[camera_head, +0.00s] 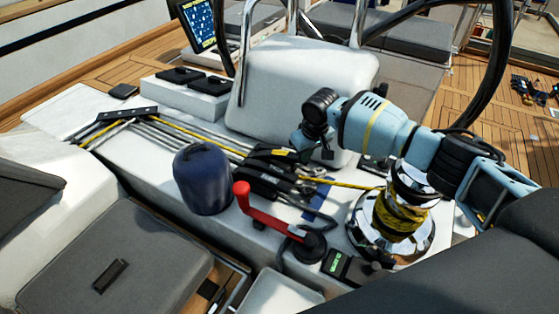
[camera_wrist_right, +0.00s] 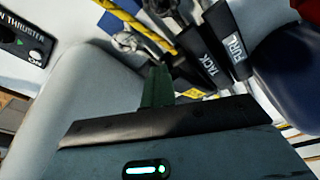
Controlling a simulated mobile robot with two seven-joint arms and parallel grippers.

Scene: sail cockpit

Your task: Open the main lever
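The bank of black clutch levers (camera_head: 270,172) lies on the white cockpit console in the middle of the head view. In the right wrist view, one black lever reads FURL (camera_wrist_right: 232,42) and another reads TACK (camera_wrist_right: 195,62). No label reading MAIN can be made out. My right gripper (camera_head: 316,146) hangs just above and behind the levers, apart from them. In the right wrist view its dark green fingers (camera_wrist_right: 157,88) are together, with nothing seen between them. My left gripper is not in view.
A dark blue covered winch (camera_head: 203,180) stands left of the levers. A red-handled winch crank (camera_head: 268,215) is in front, and a chrome winch (camera_head: 390,215) with yellow rope stands at right. A thruster panel (camera_wrist_right: 25,38) and a steering wheel (camera_head: 490,75) are close by.

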